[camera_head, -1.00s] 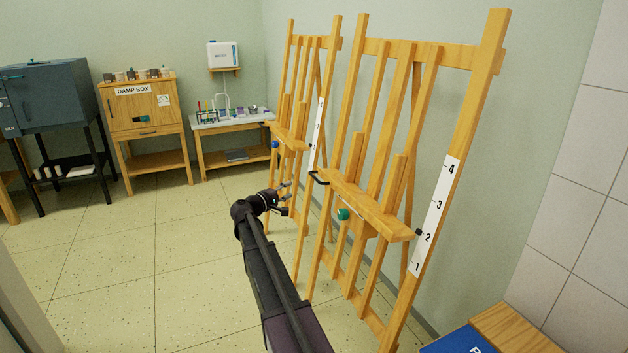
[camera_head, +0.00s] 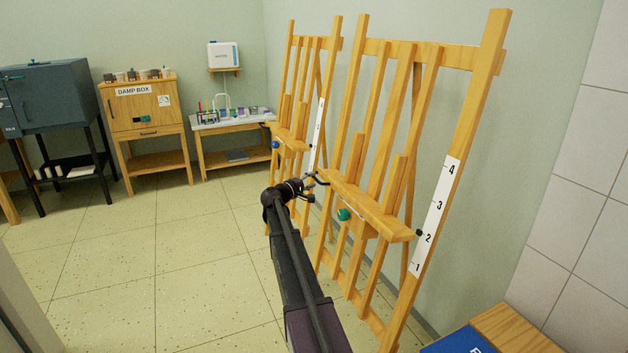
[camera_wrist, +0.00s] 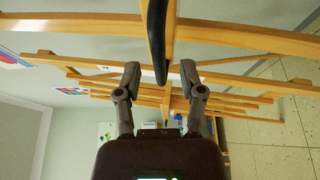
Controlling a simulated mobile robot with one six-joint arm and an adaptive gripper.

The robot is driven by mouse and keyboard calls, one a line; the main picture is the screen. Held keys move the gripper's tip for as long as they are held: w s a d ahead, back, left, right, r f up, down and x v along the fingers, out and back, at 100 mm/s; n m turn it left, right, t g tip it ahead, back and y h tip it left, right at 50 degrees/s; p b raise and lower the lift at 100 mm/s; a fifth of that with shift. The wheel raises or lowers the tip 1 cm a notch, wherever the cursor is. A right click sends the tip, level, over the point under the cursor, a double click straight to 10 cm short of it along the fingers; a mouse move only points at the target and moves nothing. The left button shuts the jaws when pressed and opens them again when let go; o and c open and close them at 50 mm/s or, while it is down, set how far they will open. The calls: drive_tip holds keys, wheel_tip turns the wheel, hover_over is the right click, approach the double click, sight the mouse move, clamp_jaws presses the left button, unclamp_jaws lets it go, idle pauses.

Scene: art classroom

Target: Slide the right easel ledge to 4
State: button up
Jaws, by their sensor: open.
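The right easel (camera_head: 475,90) is wooden, and its ledge (camera_head: 365,205) slopes across its front. A black pointer (camera_head: 419,233) at the ledge's right end is near 2 on the white 1-to-4 scale (camera_head: 436,215). A green knob (camera_head: 344,214) is below the ledge. A black handle (camera_head: 322,179) is at the ledge's left end. My gripper (camera_head: 312,190) is open and close to this handle. In the wrist view, the handle (camera_wrist: 157,40) reaches down to the gap between my fingertips (camera_wrist: 161,82). I cannot tell whether they touch it.
The left easel (camera_head: 291,135) with a blue knob (camera_head: 276,145) stands just behind. A blue object (camera_head: 460,341) on a wooden surface is at the lower right. The damp box (camera_head: 145,108) and a side table (camera_head: 235,125) are at the back. The floor at left is clear.

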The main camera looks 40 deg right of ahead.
drive_tip(key=shift+w+d, duration=0.15)
drive_tip(key=shift+d, duration=0.95)
drive_tip(key=shift+a, duration=0.1)
clamp_jaws()
